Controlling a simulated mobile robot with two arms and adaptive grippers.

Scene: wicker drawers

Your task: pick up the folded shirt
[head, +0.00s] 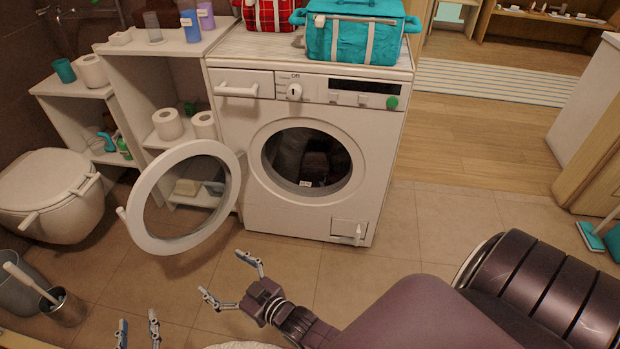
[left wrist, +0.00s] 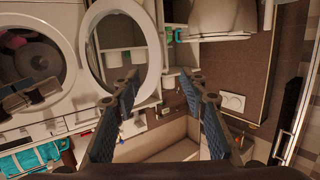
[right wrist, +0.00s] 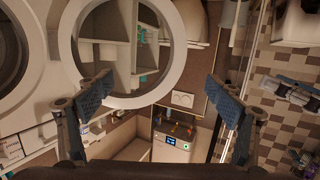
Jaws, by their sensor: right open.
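I cannot clearly make out a folded shirt. Dark and brown cloth (head: 315,160) lies inside the drum of the washing machine (head: 300,210), whose round door (head: 150,235) is swung open to the left. The cloth also shows in the left wrist view (left wrist: 35,93). My right gripper (head: 228,278) is open and empty, in front of and below the machine. My left gripper (head: 138,322) is open and empty at the bottom edge of the head view, left of the right one. A pale thing, mostly cut off, shows at the bottom edge (head: 245,345).
A turquoise bag (head: 355,40) and a red checked bag (head: 268,14) stand on the machine. White shelves (head: 165,45) and a toilet (head: 50,195) stand left. A brush holder (head: 65,307) is at lower left.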

